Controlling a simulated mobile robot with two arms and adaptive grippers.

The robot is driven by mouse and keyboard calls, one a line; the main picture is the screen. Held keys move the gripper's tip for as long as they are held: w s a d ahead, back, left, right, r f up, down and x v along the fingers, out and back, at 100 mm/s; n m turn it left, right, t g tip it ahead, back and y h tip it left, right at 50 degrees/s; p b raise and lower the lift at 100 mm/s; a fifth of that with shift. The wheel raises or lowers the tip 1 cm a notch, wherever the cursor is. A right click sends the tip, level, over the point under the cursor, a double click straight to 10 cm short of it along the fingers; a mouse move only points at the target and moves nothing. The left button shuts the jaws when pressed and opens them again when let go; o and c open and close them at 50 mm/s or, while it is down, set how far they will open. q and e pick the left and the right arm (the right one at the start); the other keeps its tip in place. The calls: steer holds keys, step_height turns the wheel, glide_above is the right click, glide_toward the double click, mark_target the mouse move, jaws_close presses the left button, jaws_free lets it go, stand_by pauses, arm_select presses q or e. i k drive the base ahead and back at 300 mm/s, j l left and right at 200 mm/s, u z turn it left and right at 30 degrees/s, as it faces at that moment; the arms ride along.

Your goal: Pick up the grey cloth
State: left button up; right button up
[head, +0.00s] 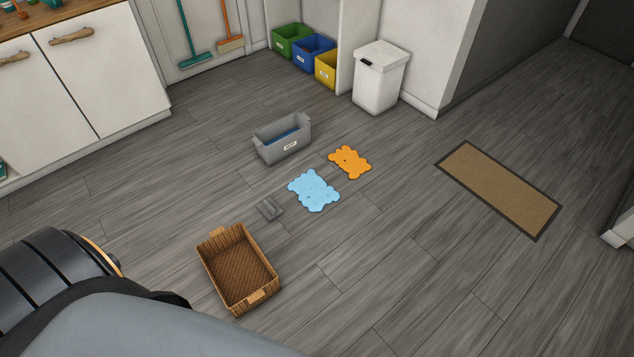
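A small grey cloth (270,210) lies on the grey plank floor near the middle of the head view. It looks folded and is close in colour to the floor. It lies just above the wicker basket and to the left of a light blue flat cloth-like piece (314,191). The two are apart by a small gap. Neither of my grippers is in view. Part of my own body fills the lower left corner and does not cover the grey cloth.
A wicker basket (204,262) looks empty. A grey bin (267,147) holds something blue. An orange flat piece (350,162), a brown mat (499,188) and a white lidded bin (378,83) stand or lie farther right. Floor at lower right is clear.

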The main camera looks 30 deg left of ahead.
mark_target(271, 210)
steer(key=i, duration=0.5)
steer(key=i+l, duration=0.15)
steer(key=i, duration=0.35)
steer(key=i+u, duration=0.2)
steer(key=u, duration=0.25)
steer(key=i+u, duration=0.25)
steer(key=u, duration=0.25)
steer(key=i+l+u, duration=0.1)
steer(key=u, duration=0.35)
steer(key=i+l+u, duration=0.25)
steer(key=u, duration=0.25)
steer(key=i, duration=0.05)
